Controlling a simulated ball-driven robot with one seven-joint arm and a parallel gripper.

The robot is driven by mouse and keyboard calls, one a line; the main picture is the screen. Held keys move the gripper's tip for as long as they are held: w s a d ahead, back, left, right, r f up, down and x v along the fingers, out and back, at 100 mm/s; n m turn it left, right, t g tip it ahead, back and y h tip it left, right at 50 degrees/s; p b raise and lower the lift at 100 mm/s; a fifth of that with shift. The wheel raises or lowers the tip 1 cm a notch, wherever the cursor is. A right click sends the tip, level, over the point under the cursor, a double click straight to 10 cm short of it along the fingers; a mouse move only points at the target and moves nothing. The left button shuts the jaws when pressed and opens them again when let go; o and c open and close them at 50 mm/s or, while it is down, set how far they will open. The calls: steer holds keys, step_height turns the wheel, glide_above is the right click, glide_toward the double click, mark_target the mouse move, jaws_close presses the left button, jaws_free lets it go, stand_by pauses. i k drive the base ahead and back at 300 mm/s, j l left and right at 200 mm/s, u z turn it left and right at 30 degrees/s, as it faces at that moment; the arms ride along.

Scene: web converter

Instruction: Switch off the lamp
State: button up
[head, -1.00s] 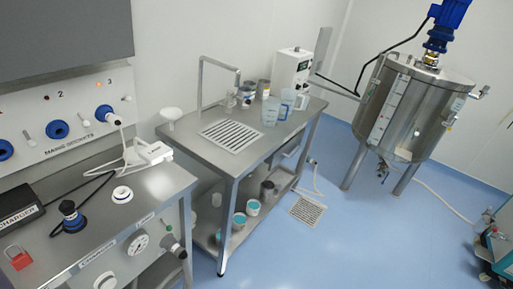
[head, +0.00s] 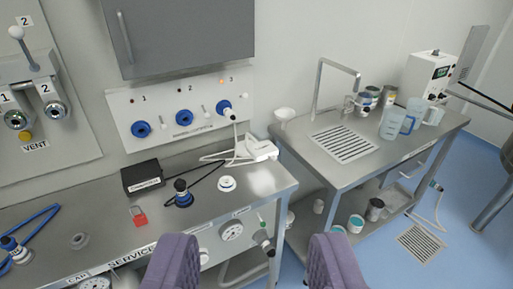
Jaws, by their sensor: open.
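Above the left bench, a mains socket panel (head: 150,128) has blue sockets labelled 1 to 3. The small indicator lamp (head: 221,82) by number 3 glows orange; those by 1 and 2 look dark red. A plug with a white cable (head: 230,114) sits in socket 3. Small pale switch levers (head: 204,111) stand beside the sockets; their positions are too small to tell. A white device (head: 262,149) lies at the bench's back right. No other lamp is clearly seen. My gripper (head: 252,243) is open and empty at the bottom of the view, in front of the bench.
The bench (head: 110,210) holds a black charger box (head: 141,178), a red padlock (head: 139,217), a black-and-blue connector (head: 182,194) and a white ring (head: 227,183). A grey cabinet (head: 185,35) overhangs the panel. A sink table (head: 365,145) with jugs stands right.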

mark_target(274, 158)
steer(key=i+z, duration=0.1)
steer(key=i, duration=0.65)
steer(key=i+j, duration=0.15)
steer(key=i, duration=0.6)
steer(key=i+z, duration=0.15)
steer(key=i, duration=0.6)
